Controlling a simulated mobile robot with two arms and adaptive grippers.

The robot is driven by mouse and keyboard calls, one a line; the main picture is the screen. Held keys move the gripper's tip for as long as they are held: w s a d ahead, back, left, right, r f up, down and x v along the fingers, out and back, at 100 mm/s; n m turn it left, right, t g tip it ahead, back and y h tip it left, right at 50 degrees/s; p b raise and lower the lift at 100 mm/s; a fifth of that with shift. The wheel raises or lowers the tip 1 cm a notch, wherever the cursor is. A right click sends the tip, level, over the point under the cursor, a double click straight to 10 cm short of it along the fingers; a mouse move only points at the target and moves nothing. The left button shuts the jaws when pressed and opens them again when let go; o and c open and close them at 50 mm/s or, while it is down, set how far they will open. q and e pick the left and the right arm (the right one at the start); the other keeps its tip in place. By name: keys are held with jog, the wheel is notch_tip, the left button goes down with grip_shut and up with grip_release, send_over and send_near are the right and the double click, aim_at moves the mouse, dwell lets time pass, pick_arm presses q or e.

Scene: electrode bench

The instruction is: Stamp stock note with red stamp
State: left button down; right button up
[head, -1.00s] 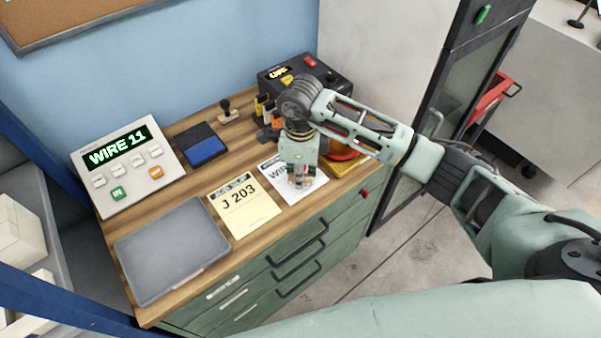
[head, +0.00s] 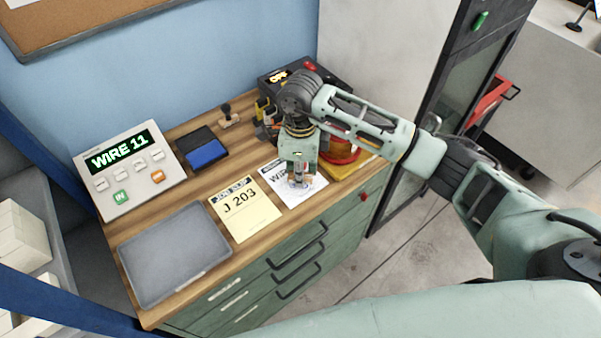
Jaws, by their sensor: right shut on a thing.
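The white stock note (head: 312,193) lies on the wooden bench, its printed heading "WIRE" partly covered by my right gripper. My right gripper (head: 298,182) points down over the note, shut on a stamp that is mostly hidden between its fingers. I cannot tell the stamp's colour or whether it touches the paper. Another stamp (head: 229,117) with a dark knob and wooden base stands at the back of the bench. A blue ink pad (head: 206,153) with its dark lid open lies left of it. My left gripper is not in view.
A yellow job slip (head: 251,217) marked "J 203" lies left of the note. A grey tray (head: 176,256) lies at the front left, below a display box (head: 142,182) reading "WIRE 11". A black device (head: 282,73), small bottles and a red-yellow object (head: 342,158) crowd the right side.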

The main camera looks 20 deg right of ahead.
jog(key=shift+r+p, duration=0.9)
jog(key=shift+r, duration=1.3)
